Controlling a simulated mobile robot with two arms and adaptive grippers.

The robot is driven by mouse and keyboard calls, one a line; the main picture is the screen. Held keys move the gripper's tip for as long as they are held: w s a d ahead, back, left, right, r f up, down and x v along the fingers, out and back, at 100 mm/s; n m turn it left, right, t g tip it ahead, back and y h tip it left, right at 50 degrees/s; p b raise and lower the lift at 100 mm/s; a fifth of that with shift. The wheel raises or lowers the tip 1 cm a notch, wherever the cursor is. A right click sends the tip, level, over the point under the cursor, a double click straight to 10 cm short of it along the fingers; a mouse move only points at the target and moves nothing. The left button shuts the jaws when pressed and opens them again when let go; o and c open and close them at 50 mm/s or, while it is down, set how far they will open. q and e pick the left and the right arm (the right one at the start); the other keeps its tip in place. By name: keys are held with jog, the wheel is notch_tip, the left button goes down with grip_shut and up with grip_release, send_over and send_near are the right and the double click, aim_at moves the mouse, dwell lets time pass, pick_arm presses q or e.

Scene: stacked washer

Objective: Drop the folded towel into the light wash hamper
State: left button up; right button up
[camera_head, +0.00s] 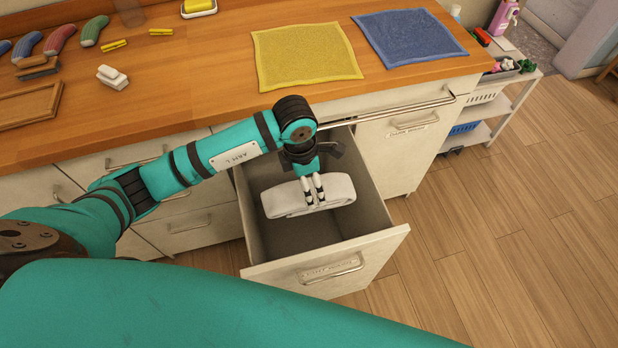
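The folded towel (283,203), white and thick, hangs level in the mouth of the pulled-out hamper drawer. My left gripper (314,196) points down and is shut on the towel near its middle. The hamper (290,278) is a pale pull-out bin with grey inner walls, a bar handle and a front label that is hard to read. I take it for the light wash hamper. Bare inner wall shows around the towel, and its floor is partly hidden. My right gripper is not in view.
A closed front with a label and handle (398,132) stands right of the open hamper. The wooden counter (200,80) above holds a yellow cloth (305,55), a blue cloth (409,37), rolled socks and brushes. A white shelf cart (507,97) stands right. Floor there is clear.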

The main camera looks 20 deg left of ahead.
pick_arm(q)
jog(key=shift+o, duration=0.5)
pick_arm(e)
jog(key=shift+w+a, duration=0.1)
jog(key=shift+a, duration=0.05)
pick_arm(q)
notch_tip(320, 180, up, 12)
jog(key=a, duration=0.1)
jog(key=shift+s, duration=0.4)
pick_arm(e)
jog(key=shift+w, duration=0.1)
pick_arm(q)
jog(key=shift+a, duration=0.1)
